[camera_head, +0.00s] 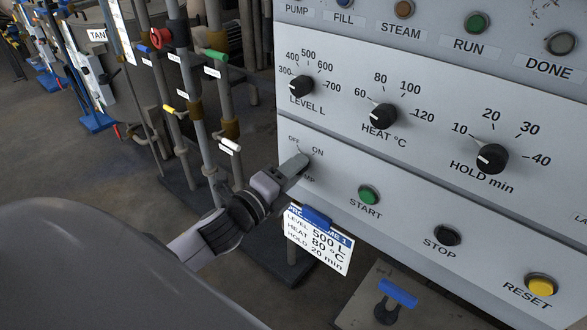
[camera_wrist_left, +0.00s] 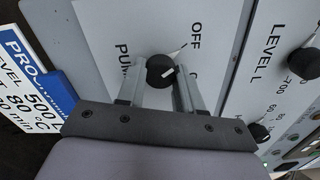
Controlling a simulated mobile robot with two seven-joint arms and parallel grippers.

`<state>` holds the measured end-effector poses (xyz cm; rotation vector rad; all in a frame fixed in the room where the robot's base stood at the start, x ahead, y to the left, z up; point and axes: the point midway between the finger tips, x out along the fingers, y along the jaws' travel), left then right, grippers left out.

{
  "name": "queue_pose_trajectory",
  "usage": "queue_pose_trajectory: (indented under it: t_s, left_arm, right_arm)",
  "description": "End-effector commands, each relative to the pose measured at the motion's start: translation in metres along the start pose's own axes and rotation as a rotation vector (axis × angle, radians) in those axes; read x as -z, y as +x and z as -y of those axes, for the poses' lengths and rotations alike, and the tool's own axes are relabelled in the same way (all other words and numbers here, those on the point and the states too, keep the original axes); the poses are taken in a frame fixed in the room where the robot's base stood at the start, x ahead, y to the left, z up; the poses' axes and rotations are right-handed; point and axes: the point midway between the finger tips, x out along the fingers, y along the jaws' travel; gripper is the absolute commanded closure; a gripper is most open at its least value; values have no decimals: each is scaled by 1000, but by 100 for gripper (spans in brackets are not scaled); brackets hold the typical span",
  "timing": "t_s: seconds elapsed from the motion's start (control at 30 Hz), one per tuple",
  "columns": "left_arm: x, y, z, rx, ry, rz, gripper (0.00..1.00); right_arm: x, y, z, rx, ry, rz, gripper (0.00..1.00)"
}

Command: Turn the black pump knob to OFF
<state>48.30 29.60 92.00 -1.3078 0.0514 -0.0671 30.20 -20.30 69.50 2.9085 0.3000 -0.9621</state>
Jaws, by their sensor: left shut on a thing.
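The black pump knob (camera_wrist_left: 159,69) sits on the grey control panel between the two fingers of my left gripper (camera_wrist_left: 162,88) in the wrist view. In the head view my left gripper (camera_head: 297,164) reaches the panel at the pump position, below the OFF and ON labels (camera_head: 317,151), and hides the knob. It is shut on the knob. My right gripper is not in view.
Above are the level knob (camera_head: 301,86), heat knob (camera_head: 383,116) and hold knob (camera_head: 491,158). Start (camera_head: 368,195), stop (camera_head: 447,236) and reset (camera_head: 541,286) buttons lie to the right. A programme card (camera_head: 319,243) hangs below the gripper. Pipes with coloured valve handles stand at left.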

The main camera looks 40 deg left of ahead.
Motion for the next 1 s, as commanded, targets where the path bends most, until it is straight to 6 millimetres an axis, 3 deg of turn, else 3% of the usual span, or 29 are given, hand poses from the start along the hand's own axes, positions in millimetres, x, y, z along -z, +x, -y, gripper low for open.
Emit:
queue_pose_trajectory:
  t_s: [0.33, 0.37, 0.4, 0.43, 0.77, 1.0]
  left_arm:
    - [0, 0, 0, 0, -2, 1, 95]
    - [0, 0, 0, -1, -2, 1, 58]
    - [0, 0, 0, -1, -1, 1, 45]
    - [0, 0, 0, 0, -1, 1, 39]
    - [0, -1, 0, 0, -1, 0, 39]
    - [0, -23, -2, -3, -2, 0, 39]
  right_arm:
    - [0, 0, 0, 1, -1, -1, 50]
    - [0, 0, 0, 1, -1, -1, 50]
    - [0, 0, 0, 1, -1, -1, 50]
    - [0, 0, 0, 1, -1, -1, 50]
    - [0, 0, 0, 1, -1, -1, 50]
    - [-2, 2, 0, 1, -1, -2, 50]
